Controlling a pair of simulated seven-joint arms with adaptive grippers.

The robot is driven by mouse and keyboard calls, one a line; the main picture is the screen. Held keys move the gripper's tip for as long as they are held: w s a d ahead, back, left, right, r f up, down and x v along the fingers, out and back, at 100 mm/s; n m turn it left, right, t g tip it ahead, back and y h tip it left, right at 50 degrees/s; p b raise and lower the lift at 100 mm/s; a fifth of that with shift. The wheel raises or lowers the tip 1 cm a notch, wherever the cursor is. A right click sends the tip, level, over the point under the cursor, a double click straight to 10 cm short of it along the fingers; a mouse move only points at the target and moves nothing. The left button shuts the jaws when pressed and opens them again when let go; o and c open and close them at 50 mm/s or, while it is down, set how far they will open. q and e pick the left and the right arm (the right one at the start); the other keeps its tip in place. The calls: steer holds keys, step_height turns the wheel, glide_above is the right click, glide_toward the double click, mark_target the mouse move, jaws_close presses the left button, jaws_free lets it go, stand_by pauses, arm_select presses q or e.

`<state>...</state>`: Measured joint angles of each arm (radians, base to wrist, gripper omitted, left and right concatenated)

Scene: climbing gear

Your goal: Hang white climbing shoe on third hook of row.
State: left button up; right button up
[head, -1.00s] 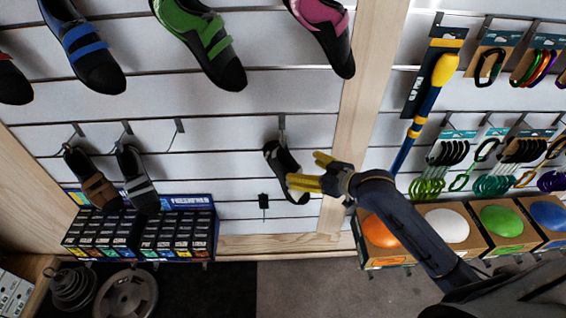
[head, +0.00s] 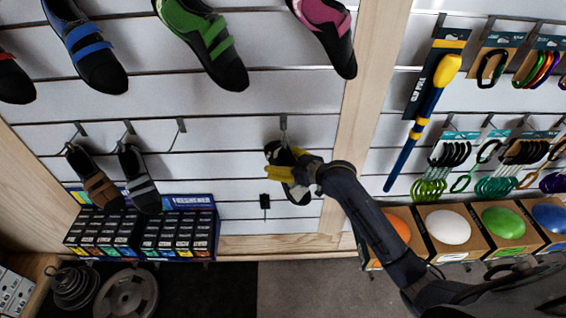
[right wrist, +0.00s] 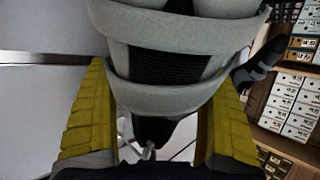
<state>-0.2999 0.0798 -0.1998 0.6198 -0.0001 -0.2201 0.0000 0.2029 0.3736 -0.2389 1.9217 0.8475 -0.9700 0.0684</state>
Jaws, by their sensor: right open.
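The white climbing shoe (head: 300,196), with black parts, hangs from a hook (head: 283,124) on the slatted wall, right of the row with the other hung shoes. In the right wrist view its pale straps (right wrist: 165,95) fill the middle. My right gripper (head: 283,165) has yellow fingers and is open, one finger on each side of the shoe (right wrist: 155,110). Whether the fingers touch it is unclear. In the row at left, two hooks hold a brown shoe (head: 97,185) and a grey-strapped shoe (head: 140,180). The third hook (head: 181,126) is empty. My left gripper is out of view.
Blue, green and pink shoes hang above: blue (head: 88,45), green (head: 205,40), pink (head: 330,35). Stacked black boxes (head: 140,232) stand below the row. A small black item (head: 265,201) hangs beside the white shoe. A wooden post (head: 365,90) and carabiner gear stand to the right.

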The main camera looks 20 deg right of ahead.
steer(key=c, duration=1.4)
steer(key=shift+r, duration=0.1)
steer(key=shift+c, duration=0.2)
steer(key=shift+r, duration=0.1)
steer(key=shift+s+r, duration=0.15)
steer(key=shift+r, duration=0.35)
steer(key=shift+a, duration=0.1)
steer(key=shift+s+a+r, duration=0.1)
steer(key=shift+s+a, duration=0.1)
steer(key=shift+s, duration=0.65)
steer(key=shift+s+a+r, duration=0.1)
steer(key=shift+s+a, duration=0.1)
steer(key=shift+s, duration=0.65)
steer(key=shift+s, duration=0.15)
